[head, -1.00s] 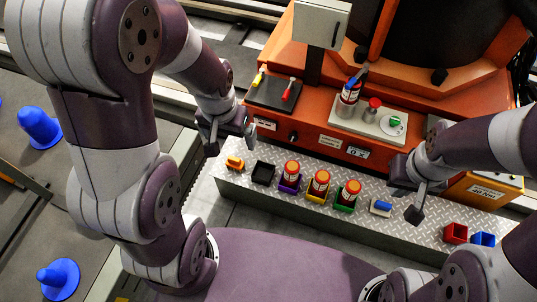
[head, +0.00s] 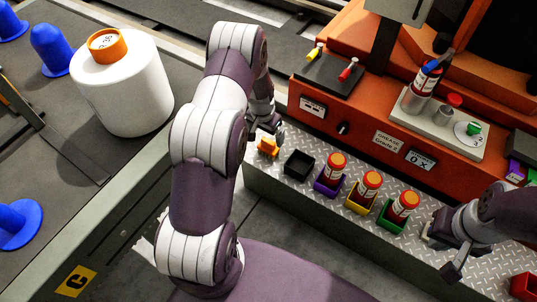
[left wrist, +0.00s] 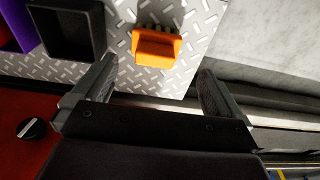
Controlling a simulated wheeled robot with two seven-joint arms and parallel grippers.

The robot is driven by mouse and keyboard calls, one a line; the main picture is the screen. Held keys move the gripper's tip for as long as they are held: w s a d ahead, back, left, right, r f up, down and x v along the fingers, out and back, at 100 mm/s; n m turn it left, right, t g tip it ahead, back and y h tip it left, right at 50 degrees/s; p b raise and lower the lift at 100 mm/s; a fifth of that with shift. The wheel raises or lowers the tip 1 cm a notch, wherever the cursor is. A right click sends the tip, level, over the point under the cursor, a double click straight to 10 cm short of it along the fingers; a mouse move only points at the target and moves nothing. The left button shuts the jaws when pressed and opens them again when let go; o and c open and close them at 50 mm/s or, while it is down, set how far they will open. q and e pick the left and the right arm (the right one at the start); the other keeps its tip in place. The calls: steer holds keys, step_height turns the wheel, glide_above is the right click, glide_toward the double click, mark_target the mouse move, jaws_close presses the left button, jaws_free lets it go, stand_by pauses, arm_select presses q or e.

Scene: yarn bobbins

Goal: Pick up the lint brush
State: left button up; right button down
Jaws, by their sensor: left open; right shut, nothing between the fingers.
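A small orange piece with short prongs along one side, which may be the lint brush (head: 268,147), lies at the left end of the diamond-plate shelf (head: 262,178). In the left wrist view the orange piece (left wrist: 157,48) lies ahead of the fingertips, between their lines and apart from both. My left gripper (head: 267,130) is open and empty over that end; its fingers also show in the left wrist view (left wrist: 156,78). My right gripper (head: 443,254) is shut and empty over the shelf's right part.
A black tray (head: 298,163) stands beside the orange piece. Red-topped bottles stand in purple (head: 322,187), yellow (head: 360,205) and green (head: 384,222) holders. The orange machine (head: 365,125) rises behind. A large white bobbin (head: 130,95) stands at the left, near blue cones.

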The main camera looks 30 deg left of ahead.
mark_target(269, 147)
arm_select(q)
step_height(269, 147, down, 3)
steer(key=shift+w+r+b, duration=0.15)
steer(key=shift+b, duration=0.25)
steer(key=f+b, duration=0.2)
steer(key=f, duration=0.1)
steer(key=f+b, duration=0.2)
steer(key=shift+w+d+f, duration=0.1)
steer(key=shift+d+f, duration=0.05)
steer(key=shift+d, duration=0.2)
steer(key=c, duration=1)
arm_select(e)
step_height(269, 147, down, 5)
steer(key=shift+f, duration=0.15)
